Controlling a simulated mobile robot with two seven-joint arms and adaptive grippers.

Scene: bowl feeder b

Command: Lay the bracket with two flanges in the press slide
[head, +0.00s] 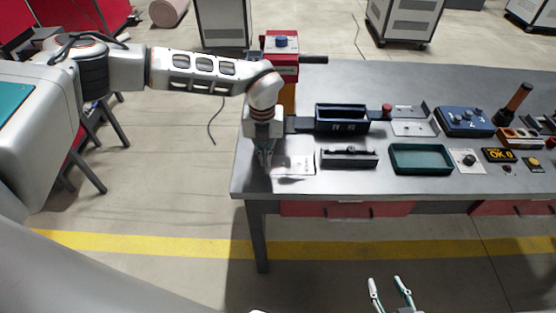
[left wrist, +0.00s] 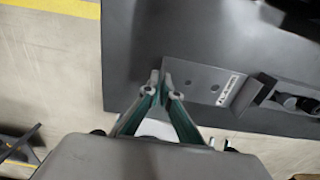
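My left gripper (head: 264,158) points down over the left end of the grey table, beside a pale metal plate (head: 296,163). In the left wrist view its fingertips (left wrist: 162,88) are close together over that plate, which has round holes and a white label (left wrist: 200,76). Small grey pieces show at the tips; I cannot tell whether they are a held bracket or the tips themselves. I cannot make out the two-flange bracket or the press slide with certainty. My right gripper (head: 390,284) is open and empty, low in front of the table.
A red device (head: 282,67) with a dark handle stands behind my left gripper. A black box (head: 342,113), a dark fixture (head: 348,159), a green tray (head: 421,158) and a blue unit (head: 464,120) stand to the right. The table's left and front edges are close.

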